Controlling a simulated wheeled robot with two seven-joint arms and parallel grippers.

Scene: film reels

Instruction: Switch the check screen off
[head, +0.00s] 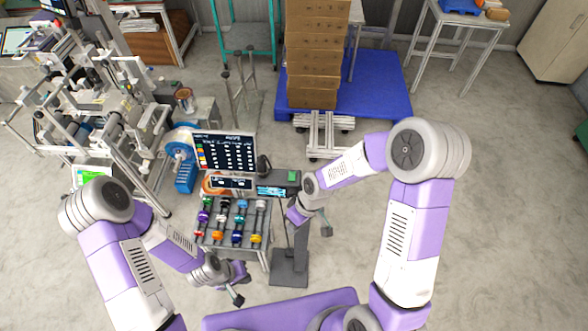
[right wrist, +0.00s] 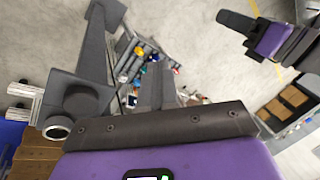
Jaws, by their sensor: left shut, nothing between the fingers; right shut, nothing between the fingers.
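In the head view a small lit screen (head: 272,191) sits on a dark stand right of the reel rack, with a green part (head: 292,177) at its upper right. A larger dark monitor (head: 225,151) with coloured rows stands behind the rack. I cannot tell for certain which one is the check screen. My right gripper (head: 326,229) is shut and empty, right of the stand and apart from the small screen. In the right wrist view its dark fingers (right wrist: 156,84) show beside the stand (right wrist: 98,45). My left gripper (head: 238,296) is shut and empty, low in front of the rack.
The rack (head: 203,240) holds several coloured reels. A blue reel machine (head: 182,160) and metal frames stand at the left. Stacked cartons (head: 315,50) rest on a blue pallet (head: 385,85) behind.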

